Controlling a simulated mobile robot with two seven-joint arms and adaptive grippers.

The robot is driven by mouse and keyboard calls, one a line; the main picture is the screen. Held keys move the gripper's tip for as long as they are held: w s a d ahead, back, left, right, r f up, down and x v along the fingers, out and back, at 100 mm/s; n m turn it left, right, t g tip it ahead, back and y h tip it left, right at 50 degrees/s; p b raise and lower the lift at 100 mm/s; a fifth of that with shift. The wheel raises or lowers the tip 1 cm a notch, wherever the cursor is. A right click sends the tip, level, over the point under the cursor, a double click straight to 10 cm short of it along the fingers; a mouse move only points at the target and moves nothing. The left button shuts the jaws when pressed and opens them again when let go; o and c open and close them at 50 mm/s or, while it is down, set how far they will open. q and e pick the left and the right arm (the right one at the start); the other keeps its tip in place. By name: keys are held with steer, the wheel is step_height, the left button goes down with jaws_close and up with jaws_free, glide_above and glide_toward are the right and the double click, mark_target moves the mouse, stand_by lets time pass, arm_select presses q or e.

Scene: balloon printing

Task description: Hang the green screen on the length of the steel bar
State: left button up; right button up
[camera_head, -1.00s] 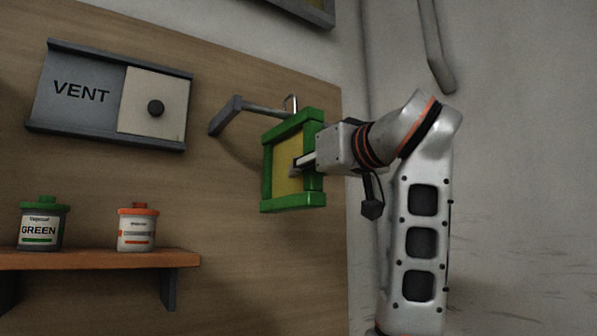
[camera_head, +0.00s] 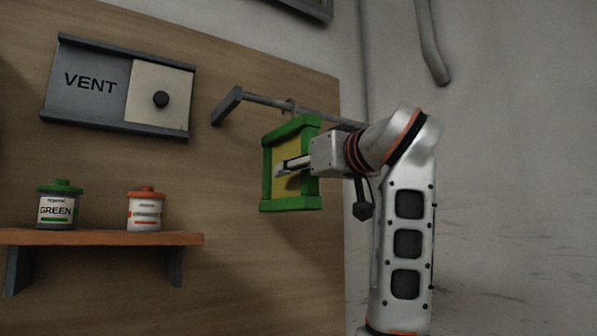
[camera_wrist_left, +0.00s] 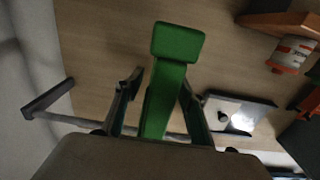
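The green screen (camera_head: 312,190), a green frame around yellow mesh, is upright just below the steel bar (camera_head: 262,100). A small metal hook (camera_head: 290,106) at its top meets the bar; it looks hooked over it, but the exact contact is too small to tell. My left gripper (camera_head: 284,168) is at the screen's right side, with a finger in front of the mesh. In the left wrist view, the open fingers (camera_wrist_left: 160,92) stand either side of a green frame piece (camera_wrist_left: 166,100), with gaps beside it. The bar (camera_wrist_left: 85,120) passes behind. My right gripper is out of view.
A VENT panel (camera_head: 90,84) with a sliding knob plate is at upper left. A shelf (camera_head: 105,238) below holds a green-lidded jar (camera_head: 57,211) and an orange-lidded jar (camera_head: 145,213). The board below the screen is clear.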

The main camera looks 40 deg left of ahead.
arm_select(q)
steer(key=shift+d, duration=0.15)
steer(key=v, duration=0.7)
steer(key=shift+s+d, duration=0.2)
